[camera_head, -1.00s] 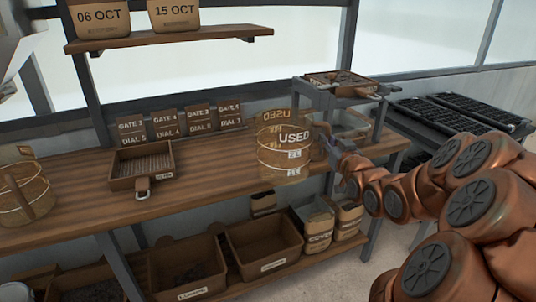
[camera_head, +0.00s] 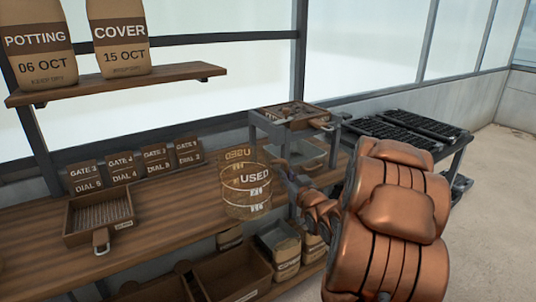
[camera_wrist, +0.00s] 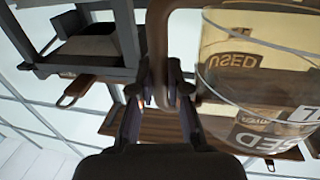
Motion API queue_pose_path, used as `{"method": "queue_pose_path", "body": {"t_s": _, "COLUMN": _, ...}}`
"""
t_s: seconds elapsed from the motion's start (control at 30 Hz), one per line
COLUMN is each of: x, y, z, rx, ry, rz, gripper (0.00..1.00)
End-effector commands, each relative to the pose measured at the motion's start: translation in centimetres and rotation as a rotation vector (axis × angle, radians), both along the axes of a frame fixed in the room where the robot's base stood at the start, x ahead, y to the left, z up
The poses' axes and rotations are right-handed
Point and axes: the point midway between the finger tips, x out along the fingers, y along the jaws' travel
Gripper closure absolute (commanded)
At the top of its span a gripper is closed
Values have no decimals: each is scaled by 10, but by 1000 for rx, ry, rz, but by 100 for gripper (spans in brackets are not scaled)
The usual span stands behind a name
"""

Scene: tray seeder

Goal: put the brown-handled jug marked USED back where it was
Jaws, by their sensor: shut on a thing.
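The clear, amber-tinted jug marked USED (camera_head: 246,192) is in front of the wooden bench (camera_head: 150,205), by its right part, and looks upright in the head view. In the wrist view the jug (camera_wrist: 255,75) fills the right side, and its brown handle (camera_wrist: 172,60) runs between my fingers. My gripper (camera_wrist: 165,100) is shut on that handle. In the head view my gripper (camera_head: 284,172) is small and partly hidden by my copper arm at the jug's right side. I cannot tell whether the jug's base touches the bench.
A wooden sieve tray (camera_head: 75,222) and several gate and dial cards (camera_head: 122,172) are on the bench's left. A metal stand (camera_head: 265,128) holds a tray right of the jug. Black seed trays (camera_head: 400,130) lie on a table behind my arm. Bins and bags sit below.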

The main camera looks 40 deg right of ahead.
Motion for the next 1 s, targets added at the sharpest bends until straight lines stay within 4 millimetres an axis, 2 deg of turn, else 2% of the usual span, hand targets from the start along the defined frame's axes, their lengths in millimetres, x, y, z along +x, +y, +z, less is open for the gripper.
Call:
{"method": "queue_pose_path", "body": {"t_s": 0.6, "x": 97, "y": -26, "z": 0, "rx": 0, "ry": -3, "rz": 1, "gripper": 100}}
{"method": "queue_pose_path", "body": {"t_s": 0.7, "x": 107, "y": -30, "z": -1, "rx": 1, "ry": -1, "rz": 0, "gripper": 100}}
{"method": "queue_pose_path", "body": {"t_s": 1.0, "x": 120, "y": -33, "z": -1, "rx": 2, "ry": -1, "rz": 0, "gripper": 100}}
